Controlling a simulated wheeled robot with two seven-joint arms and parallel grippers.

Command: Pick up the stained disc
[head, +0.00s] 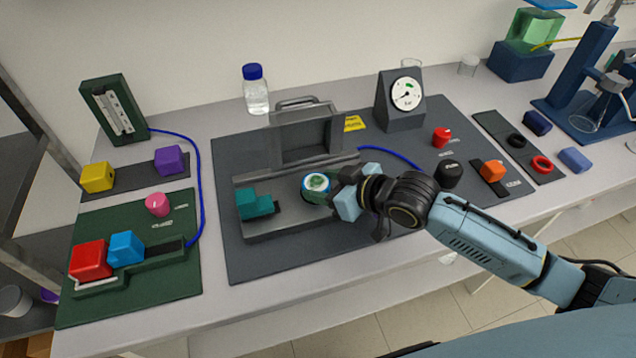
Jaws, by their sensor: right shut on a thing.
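The stained disc (316,182) is round and pale with a green stain and a darker rim. It is at the right part of the open grey metal rig (285,230), in the middle of the dark mat. My right gripper (345,190) reaches in from the right, with its light blue fingers at the disc's right side. It is shut on the disc; the fingers and wrist hide part of the disc's right edge. I cannot tell whether the disc is clear of the rig. My left gripper is not in view.
The rig's grey lid (305,138) stands open behind the disc. A teal block (254,204) is left of it. A dial gauge (402,98) and a blue-capped bottle (255,92) stand behind. A black knob (448,174) is near my right forearm. The mat's front left is clear.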

